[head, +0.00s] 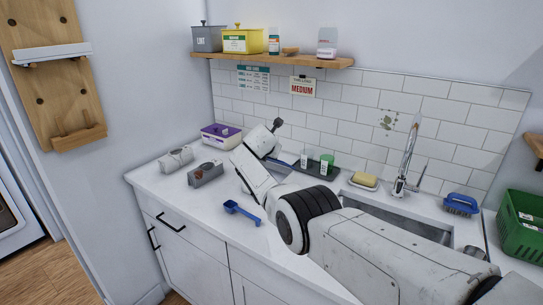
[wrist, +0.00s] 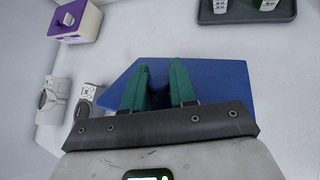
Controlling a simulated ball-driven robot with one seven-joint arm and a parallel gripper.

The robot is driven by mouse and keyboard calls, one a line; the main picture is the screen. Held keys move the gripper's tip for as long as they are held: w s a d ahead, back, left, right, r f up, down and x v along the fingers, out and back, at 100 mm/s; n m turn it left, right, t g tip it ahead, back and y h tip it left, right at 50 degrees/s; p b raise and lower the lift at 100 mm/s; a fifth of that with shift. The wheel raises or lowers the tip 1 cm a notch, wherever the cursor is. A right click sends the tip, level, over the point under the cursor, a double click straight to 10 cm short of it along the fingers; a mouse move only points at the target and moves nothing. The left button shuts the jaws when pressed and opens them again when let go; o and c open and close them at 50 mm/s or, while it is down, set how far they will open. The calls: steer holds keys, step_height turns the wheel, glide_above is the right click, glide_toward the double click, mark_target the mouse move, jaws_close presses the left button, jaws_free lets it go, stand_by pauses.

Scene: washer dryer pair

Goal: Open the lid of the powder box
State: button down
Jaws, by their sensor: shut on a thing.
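The grip itself is partly hidden by the fingers. In the head view my arm hides the fingers and most of the blue thing. A white box with a purple lid (head: 221,135) stands apart at the back left, and in the wrist view (wrist: 75,21).
Two grey-white objects (head: 175,157) (head: 205,173) lie left of my arm. A blue scoop (head: 241,210) lies near the counter's front. A dark tray (head: 318,171) with small cups, a soap dish (head: 363,181) and the sink's tap (head: 408,160) are right. A shelf (head: 275,62) hangs above.

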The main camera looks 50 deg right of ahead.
steer(key=shift+d+r+y, duration=0.25)
steer(key=shift+d+y, duration=0.1)
steer(key=shift+y, duration=0.15)
steer(key=shift+d, duration=0.1)
stand_by(0.3)
steer(key=c, duration=1)
jaws_free()
steer(key=shift+o, duration=0.2)
